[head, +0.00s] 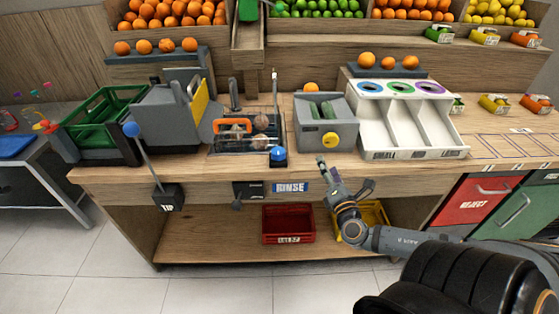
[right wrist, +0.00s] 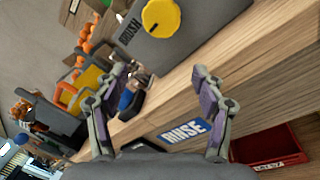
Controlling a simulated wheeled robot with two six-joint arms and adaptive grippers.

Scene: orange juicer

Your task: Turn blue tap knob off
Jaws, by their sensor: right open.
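The blue tap knob (head: 278,154) sits on a dark base at the counter's front edge, above the RINSE sign (head: 290,187) and in front of the rinse basin (head: 247,132). My right gripper (head: 323,166) is at the front edge of the counter, to the right of the knob and apart from it. In the right wrist view my right gripper (right wrist: 160,74) is open and empty, and the blue knob (right wrist: 127,99) shows beside the left finger, partly hidden by it. The left gripper is not in view.
A grey box with a yellow knob (head: 329,140) stands right of the blue knob. A blue-ball lever (head: 131,129) rises at the left. White sorting bins (head: 408,118) stand at the right. A red crate (head: 288,225) is on the shelf below.

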